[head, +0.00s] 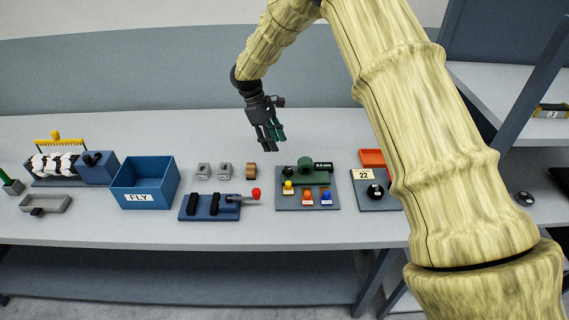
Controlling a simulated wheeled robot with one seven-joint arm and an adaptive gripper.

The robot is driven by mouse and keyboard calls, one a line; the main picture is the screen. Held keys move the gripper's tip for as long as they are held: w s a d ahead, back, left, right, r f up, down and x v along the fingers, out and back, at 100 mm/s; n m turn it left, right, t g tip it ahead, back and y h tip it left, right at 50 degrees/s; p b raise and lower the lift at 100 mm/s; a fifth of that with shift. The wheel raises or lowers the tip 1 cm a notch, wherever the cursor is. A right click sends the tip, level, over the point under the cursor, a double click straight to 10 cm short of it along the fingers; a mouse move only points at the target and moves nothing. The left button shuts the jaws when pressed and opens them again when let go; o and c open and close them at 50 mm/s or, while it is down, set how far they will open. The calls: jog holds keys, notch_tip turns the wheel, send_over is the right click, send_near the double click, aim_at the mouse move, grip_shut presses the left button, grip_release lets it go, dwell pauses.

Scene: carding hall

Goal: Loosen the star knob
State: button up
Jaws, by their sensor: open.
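A black, lobed knob (92,158) that looks like the star knob sits on the blue block at the right end of a black-and-white roller (54,164), at the left of the bench. Its exact shape is too small to be sure of. Another black round knob (375,191) with a pale mark is on a grey plate by a "22" card, partly beside my arm. My gripper (270,147) is open and empty, pointing down above the bench behind the green fixture. It is well apart from both knobs.
A blue FLY box (145,184), a blue lever fixture (210,207) with a red-tipped handle and a green fixture (306,172) with coloured buttons stand along the bench (330,225). A dark shelf frame (528,85) rises at right. My arm hides part of the bench.

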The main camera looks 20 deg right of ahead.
aim_at(286, 169)
jog(key=shift+p+x, duration=2.2)
jog(key=shift+x, duration=3.2)
jog(key=c, duration=0.7)
